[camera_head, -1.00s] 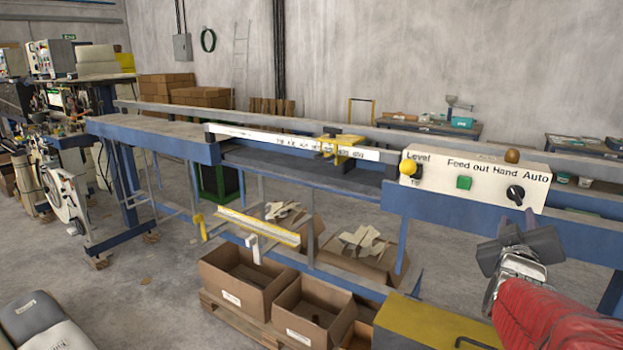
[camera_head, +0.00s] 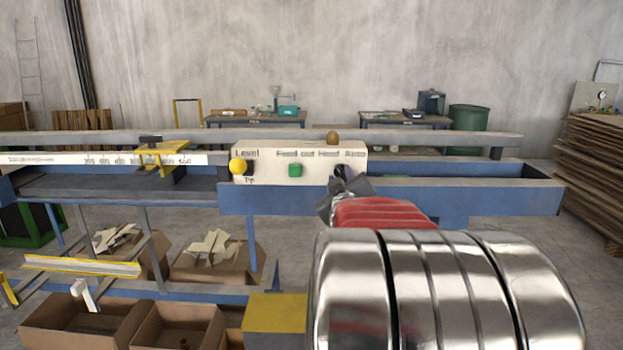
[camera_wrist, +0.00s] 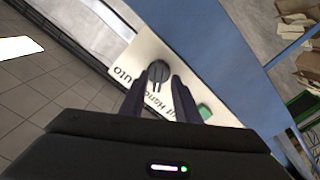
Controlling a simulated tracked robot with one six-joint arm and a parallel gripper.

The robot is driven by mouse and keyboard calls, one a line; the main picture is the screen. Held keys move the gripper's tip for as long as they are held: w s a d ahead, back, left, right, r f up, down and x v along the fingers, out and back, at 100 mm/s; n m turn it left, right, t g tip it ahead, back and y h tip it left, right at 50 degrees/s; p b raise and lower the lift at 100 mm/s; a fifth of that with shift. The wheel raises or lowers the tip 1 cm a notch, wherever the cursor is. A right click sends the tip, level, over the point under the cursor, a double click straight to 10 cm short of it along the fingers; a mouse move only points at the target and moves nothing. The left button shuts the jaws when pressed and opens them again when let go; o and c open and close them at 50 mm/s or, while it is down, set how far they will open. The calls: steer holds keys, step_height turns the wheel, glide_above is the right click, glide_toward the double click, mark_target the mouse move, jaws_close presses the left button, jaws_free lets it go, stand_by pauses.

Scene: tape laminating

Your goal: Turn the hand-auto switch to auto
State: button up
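The hand-auto switch is a round black knob (camera_head: 341,171) on the white control panel (camera_head: 262,170), below the "Hand" and "Auto" lettering. It also shows in the wrist view (camera_wrist: 157,71), where the lettering appears upside down. My gripper (camera_head: 345,190) is in front of the knob and partly covers it in the head view. In the wrist view my gripper (camera_wrist: 160,82) is open, with its two dark fingers apart and the knob just beyond and between their tips. I cannot tell whether they touch it. The knob's pointer setting is not clear.
A green button (camera_head: 295,170) and a yellow knob (camera_head: 237,167) sit left of the switch on the panel. The blue machine frame (camera_head: 450,201) runs below. Cardboard boxes (camera_head: 75,325) stand at lower left.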

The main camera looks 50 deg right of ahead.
steer(key=shift+s, duration=0.1)
steer(key=shift+c, duration=0.5)
steer(key=shift+s+d, duration=0.1)
steer(key=c, duration=0.6)
jaws_close()
